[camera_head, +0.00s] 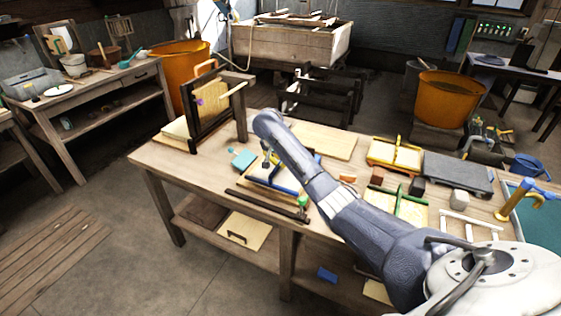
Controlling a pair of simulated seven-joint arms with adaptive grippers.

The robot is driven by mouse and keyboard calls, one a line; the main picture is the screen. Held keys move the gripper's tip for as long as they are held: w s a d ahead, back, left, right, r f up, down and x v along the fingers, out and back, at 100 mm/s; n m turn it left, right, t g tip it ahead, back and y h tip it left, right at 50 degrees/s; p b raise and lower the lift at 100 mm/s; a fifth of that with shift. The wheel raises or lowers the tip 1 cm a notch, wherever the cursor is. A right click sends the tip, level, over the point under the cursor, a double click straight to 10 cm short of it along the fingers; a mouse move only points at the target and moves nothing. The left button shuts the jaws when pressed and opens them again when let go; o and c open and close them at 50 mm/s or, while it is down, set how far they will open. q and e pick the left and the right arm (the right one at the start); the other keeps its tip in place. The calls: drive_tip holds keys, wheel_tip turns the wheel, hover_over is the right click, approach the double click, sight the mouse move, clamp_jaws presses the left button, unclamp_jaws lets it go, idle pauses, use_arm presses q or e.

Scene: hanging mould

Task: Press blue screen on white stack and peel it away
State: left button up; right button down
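My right arm comes in from the lower right and bends down over the worktable. Its gripper (268,164) is small and dark in the picture, low over the blue screen (284,189). I cannot tell whether the fingers touch the screen or are closed on it. The blue-edged screen lies on the near middle of the table, partly hidden by my forearm. A pale stack (176,130) shows at the table's left end, beside a dark upright frame; I cannot tell if it is the white stack. My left gripper is not in view.
The dark upright frame (222,116) holds a hanging yellowish panel. A pale board (325,140) lies behind my arm. A yellow-framed screen (394,154), a grey slab (457,172) and a green-handled frame (400,203) crowd the right. A dark bar (266,205) lies along the front edge.

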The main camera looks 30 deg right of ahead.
drive_tip(key=shift+s+a+r, duration=0.1)
idle(0.8)
drive_tip(key=shift+r, duration=0.8)
drive_tip(key=shift+r, duration=0.35)
drive_tip(key=shift+r, duration=3.5)
